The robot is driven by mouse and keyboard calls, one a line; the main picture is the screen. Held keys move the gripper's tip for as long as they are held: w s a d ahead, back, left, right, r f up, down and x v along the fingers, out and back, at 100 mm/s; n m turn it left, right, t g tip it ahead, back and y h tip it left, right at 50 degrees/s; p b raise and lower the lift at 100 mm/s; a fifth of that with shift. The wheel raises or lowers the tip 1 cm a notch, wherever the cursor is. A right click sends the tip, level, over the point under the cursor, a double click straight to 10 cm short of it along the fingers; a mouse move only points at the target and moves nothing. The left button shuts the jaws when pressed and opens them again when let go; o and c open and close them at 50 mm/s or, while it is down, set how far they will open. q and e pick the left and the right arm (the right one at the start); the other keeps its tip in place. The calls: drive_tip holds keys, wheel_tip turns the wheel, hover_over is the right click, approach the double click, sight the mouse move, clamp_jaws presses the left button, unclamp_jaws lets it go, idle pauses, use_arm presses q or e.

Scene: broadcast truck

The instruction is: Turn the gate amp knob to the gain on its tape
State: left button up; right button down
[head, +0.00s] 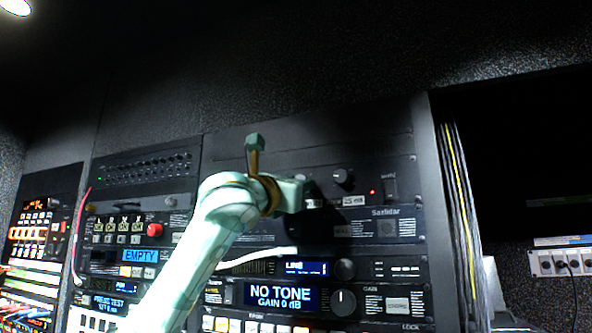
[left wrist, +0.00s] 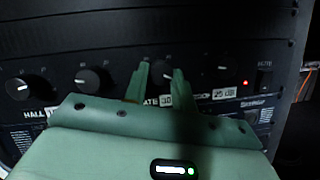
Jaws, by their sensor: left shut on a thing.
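The gate amp knob (left wrist: 161,71) is a dark round knob on the upper black panel, between my left fingers in the left wrist view. Its tape (left wrist: 160,101) sits below it and reads partly "ATE 30"; a finger covers some of it. My left gripper (left wrist: 160,78) is shut on this knob, a finger on each side. In the head view my left gripper (head: 303,188) reaches the panel from the lower left and hides the knob. The knob's pointer is too small and covered to read. My right gripper is in neither view.
Another knob (head: 342,177) with a "25 dB" tape (head: 353,201) is close on the right, then a red light and a mute switch (head: 390,188). More knobs (left wrist: 93,80) line the panel to the left. Below, a display (head: 281,298) reads "NO TONE GAIN 0 dB".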

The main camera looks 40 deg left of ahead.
use_arm(q)
drive_tip(key=shift+r+m+p, duration=0.1)
drive_tip(key=shift+m+p, duration=0.25)
drive_tip(key=shift+m, duration=0.15)
drive_tip(key=o, duration=1)
drive_tip(key=b+v, duration=0.5)
drive_tip(key=v, duration=1.1)
drive_tip(key=shift+s, duration=0.25)
